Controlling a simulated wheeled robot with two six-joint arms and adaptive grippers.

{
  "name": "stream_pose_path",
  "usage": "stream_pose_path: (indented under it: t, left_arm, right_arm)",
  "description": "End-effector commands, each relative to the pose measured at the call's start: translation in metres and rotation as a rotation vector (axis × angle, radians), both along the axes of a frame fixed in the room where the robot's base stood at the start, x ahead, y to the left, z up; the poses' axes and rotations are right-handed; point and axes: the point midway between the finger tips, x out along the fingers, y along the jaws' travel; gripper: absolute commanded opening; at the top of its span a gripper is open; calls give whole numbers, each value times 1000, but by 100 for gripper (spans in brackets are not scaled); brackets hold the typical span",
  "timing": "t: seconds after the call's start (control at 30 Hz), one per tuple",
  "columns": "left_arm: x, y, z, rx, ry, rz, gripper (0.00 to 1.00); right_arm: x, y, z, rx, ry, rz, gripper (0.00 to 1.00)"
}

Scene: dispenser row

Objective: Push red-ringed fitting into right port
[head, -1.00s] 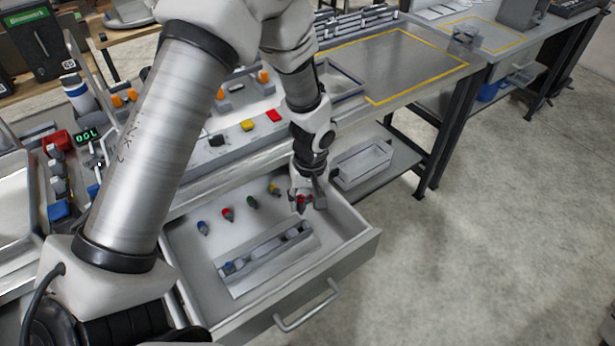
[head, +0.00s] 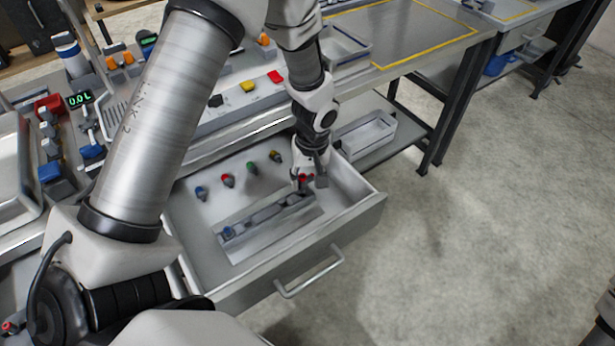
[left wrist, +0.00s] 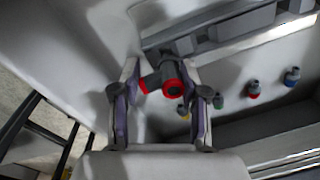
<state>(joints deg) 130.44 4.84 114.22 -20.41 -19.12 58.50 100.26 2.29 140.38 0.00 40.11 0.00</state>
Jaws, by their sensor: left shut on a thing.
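The red-ringed fitting (head: 302,178) is between the fingertips of my left gripper (head: 309,182), over the open drawer. In the left wrist view the fitting (left wrist: 158,78) is a grey piece with red rings, between the two fingers (left wrist: 160,108), which are shut on it. The grey port block (head: 250,232) lies in the drawer, with a blue-marked part at its left end. The fitting is at the block's right end; whether it touches or has entered a port I cannot tell, as the gripper covers that spot.
Loose blue (head: 201,192), red (head: 228,180), green (head: 252,168) and yellow (head: 275,156) pieces stand along the back of the drawer (head: 367,205). The drawer walls surround the gripper. A tray (head: 368,137) sits on a shelf to the right. The floor at right is clear.

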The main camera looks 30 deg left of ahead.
Motion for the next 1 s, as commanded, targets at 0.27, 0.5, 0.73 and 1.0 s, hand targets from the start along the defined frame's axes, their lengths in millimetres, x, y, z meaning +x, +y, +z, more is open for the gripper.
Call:
stream_pose_path:
  t: [0.27,0.5,0.73,1.0]
  left_arm:
    - [0,0,-8,0,0,0,27]
    - [0,0,-16,0,0,-1,27]
    - [0,0,-24,1,1,-1,27]
    - [0,0,-28,1,1,-1,73]
  right_arm:
    - [0,0,-6,0,0,0,40]
    - [0,0,-13,0,0,0,40]
    - [0,0,-19,0,0,0,40]
    - [0,0,-21,0,0,0,40]
